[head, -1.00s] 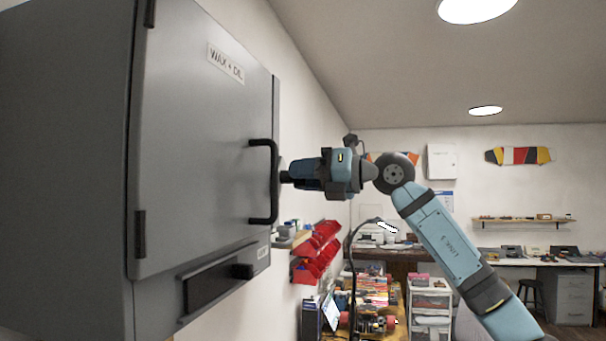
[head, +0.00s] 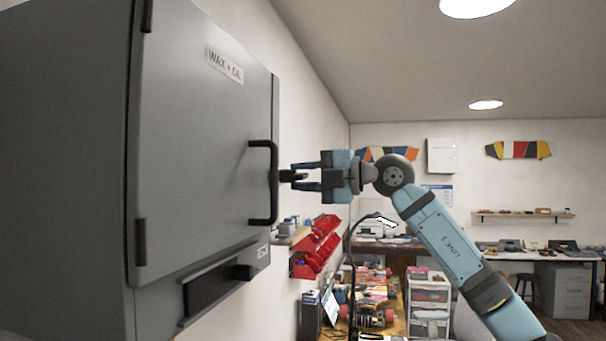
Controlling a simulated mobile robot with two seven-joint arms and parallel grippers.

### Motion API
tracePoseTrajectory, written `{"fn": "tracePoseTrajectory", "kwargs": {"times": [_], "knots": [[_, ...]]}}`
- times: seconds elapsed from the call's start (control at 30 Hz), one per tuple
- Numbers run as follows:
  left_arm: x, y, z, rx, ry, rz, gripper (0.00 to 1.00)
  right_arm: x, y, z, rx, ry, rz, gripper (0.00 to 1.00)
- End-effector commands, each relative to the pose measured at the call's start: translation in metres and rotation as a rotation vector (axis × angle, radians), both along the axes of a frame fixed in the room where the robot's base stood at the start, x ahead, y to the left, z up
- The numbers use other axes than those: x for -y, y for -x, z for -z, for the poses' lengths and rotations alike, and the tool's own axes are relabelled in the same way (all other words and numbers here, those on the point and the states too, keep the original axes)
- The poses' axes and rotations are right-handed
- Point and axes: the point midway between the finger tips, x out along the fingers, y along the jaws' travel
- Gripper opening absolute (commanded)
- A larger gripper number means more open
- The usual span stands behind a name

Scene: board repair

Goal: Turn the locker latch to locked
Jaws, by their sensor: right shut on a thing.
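The grey locker (head: 60,150) fills the left, with its door (head: 195,140) shut and labelled "WAX + OIL". A black bar handle (head: 274,205) stands near the door's right edge. The dark locker latch (head: 287,176) sticks out just right of the handle, at mid-handle height, partly hidden by the handle and fingers. My right gripper (head: 302,177) reaches in from the right, shut on the latch, with one finger above and one below it. The latch's exact angle is too small to tell. My left gripper is not in view.
Red bins (head: 318,246) hang on the wall behind. A cluttered bench (head: 395,322) and a white drawer cart (head: 430,295) stand below my right arm. Air around the gripper is clear.

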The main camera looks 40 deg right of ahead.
Motion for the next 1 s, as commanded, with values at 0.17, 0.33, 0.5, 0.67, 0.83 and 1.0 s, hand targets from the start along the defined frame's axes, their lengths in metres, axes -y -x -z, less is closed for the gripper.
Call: {"fn": "tracePoseTrajectory", "kwargs": {"times": [0.17,0.33,0.5,0.67,0.83,1.0], "knots": [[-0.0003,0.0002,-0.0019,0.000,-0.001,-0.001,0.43,0.0004,0.0001,-0.0006,-0.047,-0.056,0.001,0.04],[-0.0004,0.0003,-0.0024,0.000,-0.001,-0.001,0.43,0.0003,0.0001,-0.0004,-0.070,-0.085,0.001,0.04],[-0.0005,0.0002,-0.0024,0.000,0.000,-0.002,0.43,0.0003,0.0001,-0.0002,-0.078,-0.095,0.001,0.04],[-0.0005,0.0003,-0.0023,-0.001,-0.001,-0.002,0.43,0.0003,0.0002,-0.0002,-0.079,-0.096,0.001,0.04],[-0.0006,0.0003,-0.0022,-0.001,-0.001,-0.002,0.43,0.0003,0.0002,-0.0002,-0.078,-0.095,0.001,0.29],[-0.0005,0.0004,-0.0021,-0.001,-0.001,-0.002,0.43,0.0001,0.0002,0.0000,-0.079,-0.094,0.000,0.36]]}}
